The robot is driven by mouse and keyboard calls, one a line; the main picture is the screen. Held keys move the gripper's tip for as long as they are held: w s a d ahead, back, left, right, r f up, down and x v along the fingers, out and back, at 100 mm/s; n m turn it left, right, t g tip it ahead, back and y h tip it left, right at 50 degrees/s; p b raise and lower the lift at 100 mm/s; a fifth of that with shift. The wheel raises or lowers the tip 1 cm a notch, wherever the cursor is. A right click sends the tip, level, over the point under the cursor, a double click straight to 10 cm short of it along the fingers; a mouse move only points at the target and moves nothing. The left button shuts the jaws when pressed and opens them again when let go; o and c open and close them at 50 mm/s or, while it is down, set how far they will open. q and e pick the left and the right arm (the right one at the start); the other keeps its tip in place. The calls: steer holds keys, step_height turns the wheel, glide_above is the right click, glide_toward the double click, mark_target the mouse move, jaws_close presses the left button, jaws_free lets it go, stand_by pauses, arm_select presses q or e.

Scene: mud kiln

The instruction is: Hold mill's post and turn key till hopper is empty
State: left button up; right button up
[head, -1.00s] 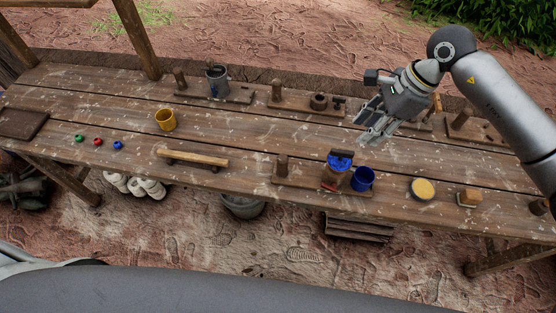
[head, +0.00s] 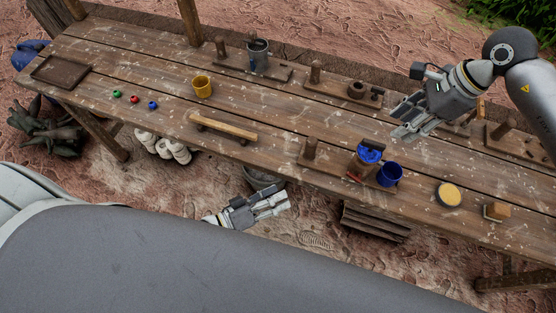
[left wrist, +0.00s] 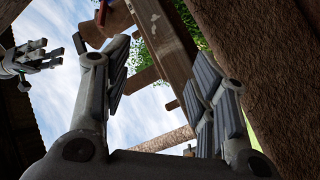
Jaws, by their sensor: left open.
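The mill stands on a wooden board at the table's front edge. Its upright post (head: 310,149) is at the left end. Its hopper (head: 366,162) to the right shows blue material on top, with a dark bar, perhaps the key, above it. A blue cup (head: 390,175) stands just right of the hopper. My left gripper (head: 284,201) is open and empty, in front of and below the table edge, left of the mill. My right gripper (head: 398,122) hangs above the table behind the hopper, fingers apart and empty; it also shows in the left wrist view (left wrist: 52,57).
A yellow dish (head: 449,195) and a small block (head: 496,211) lie right of the cup. A wooden bar (head: 223,128), yellow mug (head: 203,87) and small coloured balls are to the left. Other posted boards line the back. In the left wrist view, wood (left wrist: 255,60) fills the right side.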

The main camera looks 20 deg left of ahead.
mark_target(307, 146)
arm_select(q)
steer(key=w+a+r+m+t, duration=0.1)
steer(key=w+r+m, duration=0.6)
steer(key=r+m, duration=0.2)
steer(key=x, duration=1)
steer(key=shift+w, duration=0.3)
jaws_close()
